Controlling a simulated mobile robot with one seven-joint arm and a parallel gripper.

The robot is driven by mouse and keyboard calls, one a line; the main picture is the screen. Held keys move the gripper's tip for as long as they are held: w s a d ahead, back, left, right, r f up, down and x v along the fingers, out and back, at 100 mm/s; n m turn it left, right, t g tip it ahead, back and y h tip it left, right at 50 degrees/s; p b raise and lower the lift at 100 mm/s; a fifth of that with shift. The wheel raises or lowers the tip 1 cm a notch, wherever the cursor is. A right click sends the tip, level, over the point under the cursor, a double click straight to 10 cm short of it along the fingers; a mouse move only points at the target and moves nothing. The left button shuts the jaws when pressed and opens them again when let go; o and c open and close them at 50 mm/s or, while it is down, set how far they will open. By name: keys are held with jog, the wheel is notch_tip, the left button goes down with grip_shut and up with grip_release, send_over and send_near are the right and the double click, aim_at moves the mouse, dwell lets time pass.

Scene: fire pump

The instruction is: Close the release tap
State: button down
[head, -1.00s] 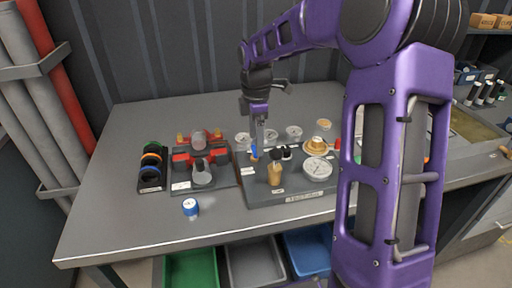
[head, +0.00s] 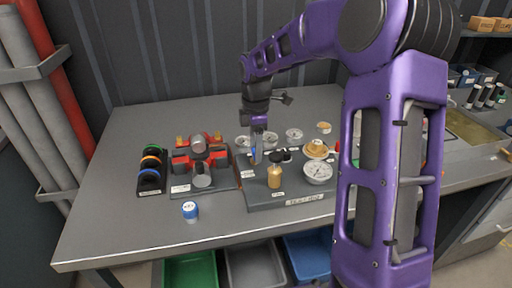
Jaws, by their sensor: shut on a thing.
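A grey test rig (head: 262,199) stands on the bench, with a brass-coloured upright cylinder (head: 275,177) and a large white dial gauge (head: 318,172) near its front. My gripper (head: 254,158) points down at the left part of the rig, behind and left of the brass cylinder. It is shut on a small blue part (head: 252,154), which looks like the release tap's handle. The fingers cover most of this tap, so its angle cannot be made out. Black knobs (head: 284,156) sit just right of the fingers.
A red clamp-like fixture (head: 184,158), a rack of coloured rings (head: 151,170) and a blue-and-white cap (head: 190,210) stand left of the rig. Several small gauges (head: 293,133) are behind it. My arm hides the bench's right part.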

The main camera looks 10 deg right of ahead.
jog(key=shift+r+m, duration=0.1)
jog(key=shift+m, duration=0.2)
jog(key=shift+s+m+p, duration=0.1)
jog(key=shift+m+p, duration=0.6)
jog(key=shift+m, duration=0.5)
jog(key=m+p, duration=0.1)
jog(key=m, duration=0.4)
jog(key=shift+a+m, duration=0.15)
jog(key=shift+m, duration=0.15)
jog(key=m+p, duration=0.1)
jog(key=m, duration=0.3)
jog(key=shift+s, duration=0.1)
jog(key=m, duration=0.5)
jog(key=shift+a, duration=0.1)
jog(key=shift+m, duration=0.3)
jog(key=shift+c, duration=1.2)
grip_release()
